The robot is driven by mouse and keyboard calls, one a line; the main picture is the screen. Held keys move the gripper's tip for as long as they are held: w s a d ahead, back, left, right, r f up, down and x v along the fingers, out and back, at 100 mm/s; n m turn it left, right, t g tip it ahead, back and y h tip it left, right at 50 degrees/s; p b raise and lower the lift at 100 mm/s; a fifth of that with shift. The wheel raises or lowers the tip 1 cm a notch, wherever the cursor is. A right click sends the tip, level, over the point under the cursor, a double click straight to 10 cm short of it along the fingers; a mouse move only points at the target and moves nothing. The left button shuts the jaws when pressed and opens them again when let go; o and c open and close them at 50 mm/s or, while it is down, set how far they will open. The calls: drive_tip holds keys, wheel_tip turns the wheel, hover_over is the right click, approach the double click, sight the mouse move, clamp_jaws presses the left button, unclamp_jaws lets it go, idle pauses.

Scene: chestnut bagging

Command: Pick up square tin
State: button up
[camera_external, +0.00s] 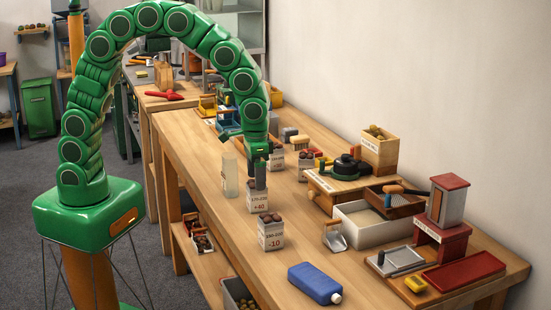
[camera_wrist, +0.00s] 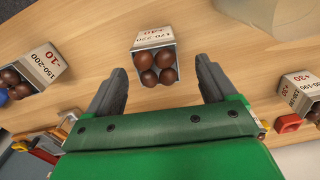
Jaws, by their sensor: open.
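Several similar square tins with printed labels and brown chestnuts stand on the wooden bench. The one marked +40 (camera_external: 257,203) is under my gripper (camera_external: 257,184). In the wrist view this tin (camera_wrist: 154,41) is upright, just beyond and between my open fingertips (camera_wrist: 160,72), with a gap on both sides and nothing held. The tin marked -10 (camera_external: 270,236) stands nearer the camera, and it shows at the left in the wrist view (camera_wrist: 45,62). Another tin (camera_external: 277,160) is behind my gripper. A tin marked +30 (camera_wrist: 300,92) is at the right in the wrist view.
A pale bottle (camera_external: 230,176) stands close left of my gripper. A blue bottle (camera_external: 315,283) lies at the front. A white bin (camera_external: 366,228), a small wooden crate (camera_external: 380,152) and a red-roofed box (camera_external: 448,200) fill the right side. Bare bench (camera_external: 220,230) lies left of the tins.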

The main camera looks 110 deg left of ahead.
sight(257, 193)
drive_tip(key=shift+w+d+f, duration=0.1)
drive_tip(key=shift+d+f, duration=0.05)
drive_tip(key=shift+f, duration=2.85)
drive_tip(key=c, duration=1.1)
drive_tip(key=shift+r, duration=0.1)
